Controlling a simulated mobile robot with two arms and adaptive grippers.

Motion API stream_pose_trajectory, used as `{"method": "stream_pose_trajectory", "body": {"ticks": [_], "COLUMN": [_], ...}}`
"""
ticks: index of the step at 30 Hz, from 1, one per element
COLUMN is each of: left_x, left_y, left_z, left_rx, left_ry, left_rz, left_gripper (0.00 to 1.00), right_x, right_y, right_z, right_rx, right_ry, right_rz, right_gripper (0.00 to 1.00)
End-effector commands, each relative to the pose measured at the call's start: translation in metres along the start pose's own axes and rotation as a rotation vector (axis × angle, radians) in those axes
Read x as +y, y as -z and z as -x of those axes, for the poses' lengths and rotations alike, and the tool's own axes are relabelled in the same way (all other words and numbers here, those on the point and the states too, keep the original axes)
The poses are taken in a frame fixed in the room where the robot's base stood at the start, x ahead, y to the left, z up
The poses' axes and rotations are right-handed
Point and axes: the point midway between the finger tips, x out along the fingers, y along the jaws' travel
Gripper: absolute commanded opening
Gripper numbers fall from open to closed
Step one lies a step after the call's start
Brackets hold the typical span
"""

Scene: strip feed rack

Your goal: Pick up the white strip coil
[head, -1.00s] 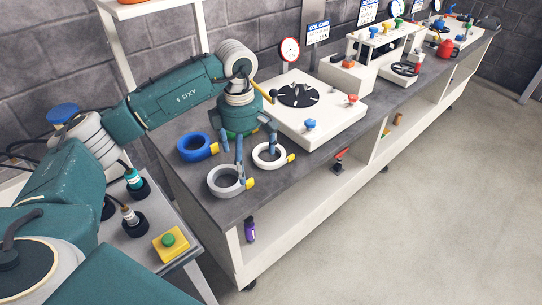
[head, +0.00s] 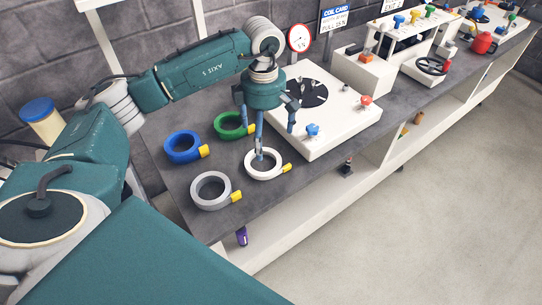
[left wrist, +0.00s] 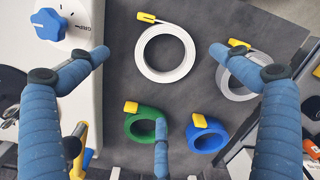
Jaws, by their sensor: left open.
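The white strip coil (head: 264,178) lies flat on the dark grey bench top, with a yellow tab (head: 287,168) on its right. My left gripper (head: 268,128) is open and empty, fingers pointing down above the bench around the coil's far side. One finger overlaps the coil's ring in the head view; contact cannot be told there. In the left wrist view the white coil (left wrist: 160,79) lies below, between the two upper fingers of the gripper (left wrist: 160,54), apart from both. The third finger overlaps the green coil in that view. My right gripper is not in view.
A grey coil (head: 210,206), a blue coil (head: 182,160) and a green coil (head: 230,136) lie close by on the bench. A white machine box (head: 335,125) with blue and red knobs stands just right of the gripper. The bench's front edge is near the white coil.

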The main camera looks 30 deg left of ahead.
Motion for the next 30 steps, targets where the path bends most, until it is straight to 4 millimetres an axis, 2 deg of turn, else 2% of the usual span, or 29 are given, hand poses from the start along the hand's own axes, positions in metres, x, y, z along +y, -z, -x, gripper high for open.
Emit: {"method": "stream_pose_trajectory", "body": {"ticks": [6, 11, 17, 21, 29, 30], "left_x": [-0.001, -0.001, -0.003, -0.002, -0.001, -0.001], "left_y": [0.000, -0.001, -0.004, -0.004, -0.003, -0.003], "left_z": [-0.032, -0.043, -0.069, -0.087, -0.092, -0.092], "left_rx": [0.001, 0.001, 0.002, 0.001, 0.001, 0.001], "left_ry": [0.002, 0.001, 0.004, 0.000, -0.002, -0.002], "left_rz": [0.000, -0.001, 0.000, 0.000, -0.001, -0.001], "left_gripper": [1.00, 1.00, 1.00, 1.00, 1.00, 0.96], "right_x": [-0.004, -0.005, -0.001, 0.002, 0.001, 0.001], "right_y": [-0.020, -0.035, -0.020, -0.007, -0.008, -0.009], "right_z": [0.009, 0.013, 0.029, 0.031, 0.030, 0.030], "right_rx": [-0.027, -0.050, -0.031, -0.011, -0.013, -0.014], "right_ry": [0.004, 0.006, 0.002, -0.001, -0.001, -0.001], "right_rz": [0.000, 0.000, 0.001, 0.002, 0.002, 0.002], "right_gripper": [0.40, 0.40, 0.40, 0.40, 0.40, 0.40]}}
